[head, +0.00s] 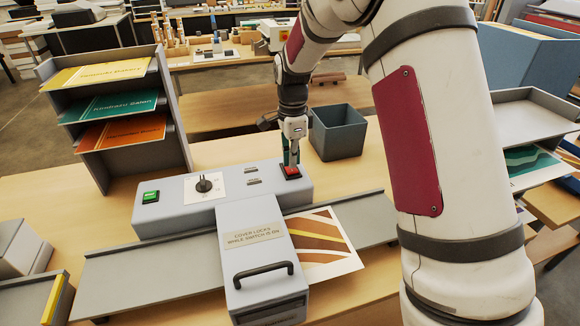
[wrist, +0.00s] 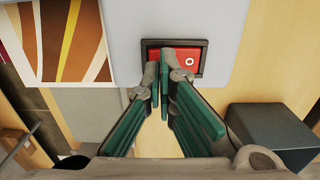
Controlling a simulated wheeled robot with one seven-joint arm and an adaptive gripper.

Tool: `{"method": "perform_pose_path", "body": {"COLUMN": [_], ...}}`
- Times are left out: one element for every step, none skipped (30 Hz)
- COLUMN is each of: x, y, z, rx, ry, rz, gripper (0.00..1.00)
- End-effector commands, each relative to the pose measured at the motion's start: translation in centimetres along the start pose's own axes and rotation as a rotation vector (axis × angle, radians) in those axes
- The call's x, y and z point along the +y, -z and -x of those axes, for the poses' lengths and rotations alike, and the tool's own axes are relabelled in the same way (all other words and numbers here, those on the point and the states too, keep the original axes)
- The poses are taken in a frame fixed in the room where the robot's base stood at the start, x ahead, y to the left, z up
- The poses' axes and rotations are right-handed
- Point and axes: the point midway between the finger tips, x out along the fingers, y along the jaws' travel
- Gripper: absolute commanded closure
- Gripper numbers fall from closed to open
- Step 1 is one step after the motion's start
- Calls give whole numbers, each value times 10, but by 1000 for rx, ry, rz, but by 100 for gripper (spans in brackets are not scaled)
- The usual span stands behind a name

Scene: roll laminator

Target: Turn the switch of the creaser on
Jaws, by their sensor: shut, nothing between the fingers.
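The creaser (head: 240,195) is a light grey machine on the wooden table, with a cover whose label reads "cover locks while switch is on". A red rocker switch (head: 291,171) sits in a dark frame at its right end. The switch also shows in the wrist view (wrist: 190,59), with a white circle mark at its right side. My gripper (head: 290,163) points down at the switch, and its fingertips (wrist: 166,65) overlap the left part of the red rocker. The fingers are shut and empty. Whether they touch the rocker I cannot tell.
A green button (head: 150,197) and a black knob (head: 204,185) are on the same panel. A patterned sheet (head: 322,240) lies under the cover. A dark grey bin (head: 338,132) stands close behind the switch end. A paper rack (head: 120,120) stands at left.

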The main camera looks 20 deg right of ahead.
Motion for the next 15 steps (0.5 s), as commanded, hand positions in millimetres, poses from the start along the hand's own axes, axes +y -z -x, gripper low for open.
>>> {"method": "perform_pose_path", "body": {"x": [0,0,0,0,0,0,0,0,0,0,0,0,0,0,0], "y": [0,0,0,0,0,0,0,0,0,0,0,0,0,0,0], "z": [-1,-1,-2,-2,-3,-3,-4,-4,-5,-5,-6,-6,-6,-7,-7], "rx": [0,0,0,0,0,0,0,0,0,0,0,0,0,0,0], "ry": [0,0,0,0,0,0,0,0,0,0,0,0,0,0,0], "rz": [0,0,0,0,0,0,0,0,0,0,0,0,0,0,0], "gripper": [100,100,100,100,100,100,100,100,100,100,100,100,100,100,100]}}
